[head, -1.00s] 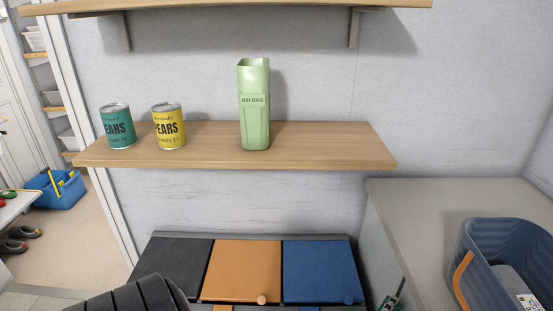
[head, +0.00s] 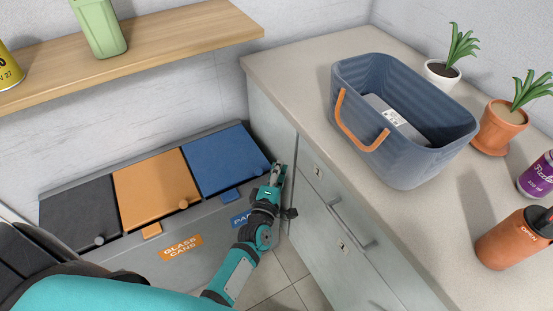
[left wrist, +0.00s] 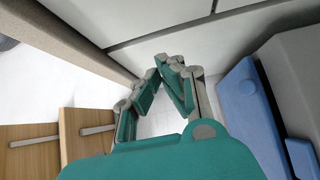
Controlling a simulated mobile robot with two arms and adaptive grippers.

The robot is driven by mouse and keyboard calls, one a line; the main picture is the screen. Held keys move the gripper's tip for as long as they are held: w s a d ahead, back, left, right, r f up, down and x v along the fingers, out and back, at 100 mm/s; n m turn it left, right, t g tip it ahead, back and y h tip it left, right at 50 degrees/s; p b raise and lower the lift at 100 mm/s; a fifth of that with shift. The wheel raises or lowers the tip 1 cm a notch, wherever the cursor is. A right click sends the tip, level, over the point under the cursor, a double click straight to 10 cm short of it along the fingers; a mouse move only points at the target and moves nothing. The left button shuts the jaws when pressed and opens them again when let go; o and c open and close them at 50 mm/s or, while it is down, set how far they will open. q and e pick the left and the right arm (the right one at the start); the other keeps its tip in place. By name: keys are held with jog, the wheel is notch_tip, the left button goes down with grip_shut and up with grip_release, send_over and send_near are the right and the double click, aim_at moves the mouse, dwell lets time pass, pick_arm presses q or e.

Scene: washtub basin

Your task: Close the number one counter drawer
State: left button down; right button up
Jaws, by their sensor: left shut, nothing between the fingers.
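The counter (head: 262,66) runs along the right in the head view. Its front has drawer panels (head: 318,200) with small label plates (head: 318,172) and a long bar handle (head: 350,222). The plates are too small to read, so I cannot tell which drawer is number one. No drawer stands out clearly; I cannot tell whether one is slightly open. My left gripper (head: 277,176) is shut and empty, beside the counter's front near the blue bin lid. In the left wrist view its fingers (left wrist: 168,88) are close together below a pale panel with dark seams (left wrist: 165,40). My right gripper is out of view.
Bins with black, orange (head: 155,188) and blue (head: 225,158) lids stand left of the counter. A blue basket (head: 400,160), potted plants (head: 500,125) and bottles stand on the countertop. A wooden shelf (head: 180,35) is above the bins. Tiled floor (head: 280,280) shows below.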

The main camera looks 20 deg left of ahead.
pick_arm(q)
jog(key=s+d, duration=0.1)
jog(key=s, duration=0.6)
jog(key=s+d+f+m+g+h, duration=0.2)
jog(key=s+f+m+g, duration=0.35)
jog(key=f, duration=0.85)
jog(key=s+d+f+m+g+h, duration=0.25)
jog(key=s+f+m, duration=0.5)
jog(key=f, duration=0.65)
jog(key=s+a+f+m+g, duration=0.2)
jog(key=s+f+m+g, duration=0.1)
jog(key=s, duration=0.5)
jog(key=s+a+f+m+g+y, duration=0.1)
jog(key=s+a+f+m+g, duration=0.2)
jog(key=s+f, duration=0.3)
jog(key=s+a+f+m+g+y, duration=0.1)
jog(key=s+f, duration=0.4)
jog(key=s, duration=0.7)
jog(key=shift+s+a+f+m+g, duration=0.15)
jog(key=shift+s+a+m+g, duration=0.1)
jog(key=shift+a+m+g, duration=0.85)
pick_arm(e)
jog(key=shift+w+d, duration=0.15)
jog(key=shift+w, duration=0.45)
